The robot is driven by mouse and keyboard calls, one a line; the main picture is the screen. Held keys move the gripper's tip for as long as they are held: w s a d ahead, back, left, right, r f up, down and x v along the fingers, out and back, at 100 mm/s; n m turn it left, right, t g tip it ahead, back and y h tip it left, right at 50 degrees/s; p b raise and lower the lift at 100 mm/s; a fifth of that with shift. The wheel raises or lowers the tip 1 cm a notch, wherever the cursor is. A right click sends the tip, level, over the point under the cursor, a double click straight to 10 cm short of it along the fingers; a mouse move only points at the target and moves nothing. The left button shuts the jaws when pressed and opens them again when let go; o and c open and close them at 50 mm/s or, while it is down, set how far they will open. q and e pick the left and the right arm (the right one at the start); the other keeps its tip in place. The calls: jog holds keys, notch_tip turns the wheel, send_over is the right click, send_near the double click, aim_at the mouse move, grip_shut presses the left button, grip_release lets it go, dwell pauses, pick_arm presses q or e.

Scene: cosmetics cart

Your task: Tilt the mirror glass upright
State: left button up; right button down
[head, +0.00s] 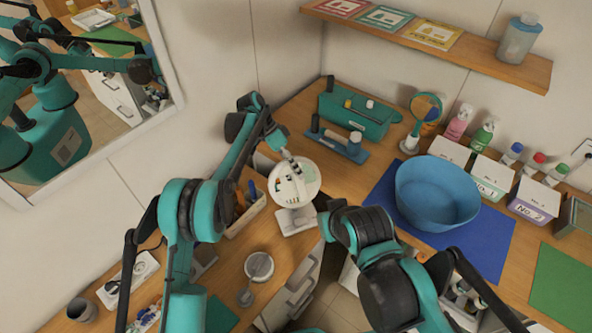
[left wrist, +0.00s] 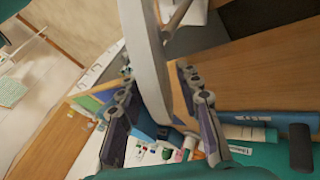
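The table mirror (head: 297,187) has a round white head on a white stand (head: 297,222), at the corner of the wooden counter. Its head looks tilted, with its face turned up toward the head camera. My left gripper (head: 290,163) is at the far rim of the mirror head. In the left wrist view, the white mirror rim (left wrist: 150,65) runs between the two spread fingers of my left gripper (left wrist: 160,102). Gaps show on both sides, so the gripper looks open around the rim. My right arm (head: 385,265) is at the lower middle; its gripper is not visible.
A blue bowl (head: 437,195) stands on a blue mat (head: 490,238) to the right. A teal toolbox (head: 360,117) and a hand mirror (head: 425,107) stand behind. A round lidded container (head: 259,266) is on the near counter. A large wall mirror (head: 70,100) hangs at left.

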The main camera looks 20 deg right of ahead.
pick_arm(q)
jog(key=shift+s+f, duration=0.1)
grip_shut()
dwell(0.3)
jog(key=shift+s+d+r+t, duration=0.1)
jog(key=shift+s+r+t, duration=0.1)
jog(key=shift+t, duration=0.3)
jog(key=shift+s+r+t, duration=0.1)
jog(key=shift+s+t, duration=0.1)
jog(key=shift+t, duration=0.3)
jog(key=shift+s+r+m+t+y, duration=0.1)
jog(key=shift+s+m+t+y, duration=0.2)
jog(key=shift+t, duration=0.5)
jog(key=shift+s+r+m+t+y, duration=0.1)
jog(key=shift+s+m+t, duration=0.25)
jog(key=shift+t, duration=0.45)
grip_release()
